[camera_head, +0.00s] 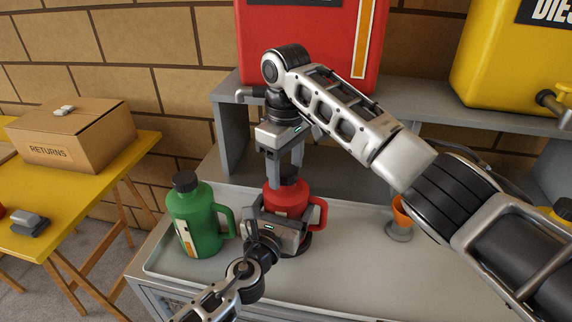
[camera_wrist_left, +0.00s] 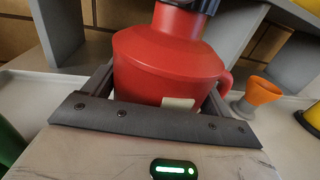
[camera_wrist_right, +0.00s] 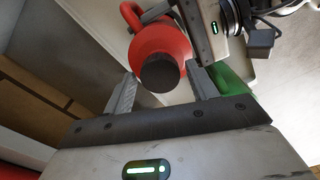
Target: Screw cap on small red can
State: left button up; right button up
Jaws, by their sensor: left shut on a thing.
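The small red can (camera_head: 285,198) stands upright on the grey tray (camera_head: 345,268), its handle to the right. My left gripper (camera_head: 282,225) is shut on its body; the left wrist view shows the can (camera_wrist_left: 165,65) between the fingers. A black cap (camera_wrist_right: 162,74) sits at the can's mouth in the right wrist view; I cannot tell how tight it is. My right gripper (camera_head: 287,172) points down over the can's top. Its fingers (camera_wrist_right: 160,88) are open on either side of the cap, with a gap visible on the left.
A green can (camera_head: 196,222) with a black cap stands left of the red can. An orange funnel (camera_head: 402,217) stands to the right. A shelf (camera_head: 478,117) behind carries large red (camera_head: 310,45) and yellow (camera_head: 500,60) containers. The tray's front middle is clear.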

pick_arm(q)
jog(key=shift+f, duration=0.1)
pick_arm(e)
jog(key=shift+o, duration=0.5)
jog(key=shift+r, duration=0.1)
notch_tip(320, 180, up, 12)
pick_arm(q)
jog(key=o, duration=1.8)
jog(key=shift+c, duration=0.2)
jog(key=shift+s, duration=0.1)
jog(key=v, duration=1.5)
jog(key=shift+s+a, duration=0.2)
jog(key=shift+s, duration=0.15)
pick_arm(e)
jog(key=shift+f, duration=0.35)
